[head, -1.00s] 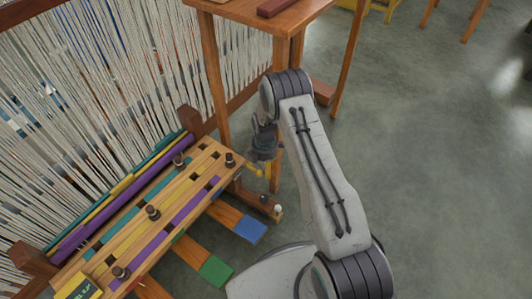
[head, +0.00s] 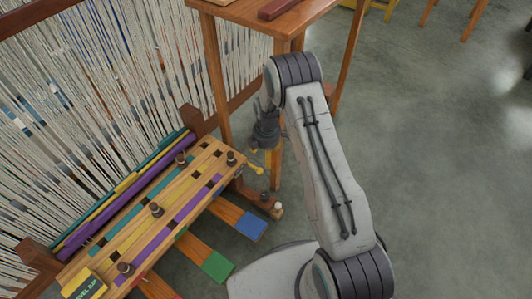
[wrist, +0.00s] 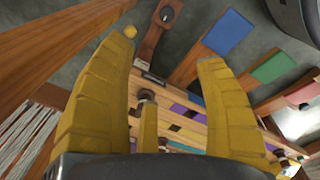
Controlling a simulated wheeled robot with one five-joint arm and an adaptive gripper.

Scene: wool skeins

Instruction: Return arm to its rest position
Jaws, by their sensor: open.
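My arm reaches up from my base at the lower right in the head view. My gripper (head: 264,160) hangs from the wrist, just beyond the right end of the striped wooden rack. The fingertips are partly hidden by the wrist in the head view.
The striped rack (head: 148,205) with dark pegs stands before the loom threads (head: 150,65). Coloured pedals, one blue (head: 251,226) and one green (head: 217,266), stick out below. A wooden table (head: 262,17) stands behind my arm. Open floor (head: 440,170) lies to the right.

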